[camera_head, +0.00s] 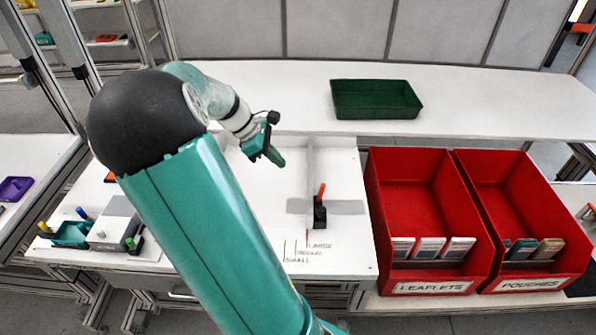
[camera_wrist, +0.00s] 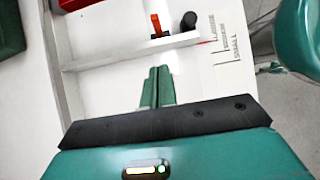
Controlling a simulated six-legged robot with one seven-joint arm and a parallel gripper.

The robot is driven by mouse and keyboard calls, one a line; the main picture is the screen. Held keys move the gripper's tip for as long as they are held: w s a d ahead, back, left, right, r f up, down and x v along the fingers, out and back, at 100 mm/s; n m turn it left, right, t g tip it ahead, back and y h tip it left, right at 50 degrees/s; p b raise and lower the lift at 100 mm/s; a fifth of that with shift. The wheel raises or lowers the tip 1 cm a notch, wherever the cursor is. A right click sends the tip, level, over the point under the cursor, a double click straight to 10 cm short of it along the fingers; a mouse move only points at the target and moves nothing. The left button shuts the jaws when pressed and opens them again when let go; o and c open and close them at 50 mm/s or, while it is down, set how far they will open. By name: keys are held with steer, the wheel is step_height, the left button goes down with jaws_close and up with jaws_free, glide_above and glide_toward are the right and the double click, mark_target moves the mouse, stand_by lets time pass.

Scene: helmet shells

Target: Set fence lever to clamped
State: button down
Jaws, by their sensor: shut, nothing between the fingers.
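My gripper (camera_head: 280,161) is above the worktop, left of the fence and behind the lever. Its green fingers (camera_wrist: 157,86) are shut together and empty, apart from the lever.
Marks reading LARGE and SMALL (camera_head: 297,260) are in front of the lever. Two red bins (camera_head: 378,205) labelled LEAFLETS and POUCHES stand to the right. A green tray (camera_head: 376,112) sits on the back table. A grey box (camera_head: 115,228) stands at the left. Worktop around the lever is clear.

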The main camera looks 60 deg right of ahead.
glide_toward(321, 193)
step_height(321, 193, down, 4)
steer(key=w, duration=0.1)
steer(key=shift+s+d+f, duration=0.1)
steer(key=shift+s+d, duration=0.4)
steer(key=shift+s, duration=0.3)
steer(key=shift+s+d+f, duration=0.1)
steer(key=shift+s+d, duration=0.4)
steer(key=shift+s, duration=0.35)
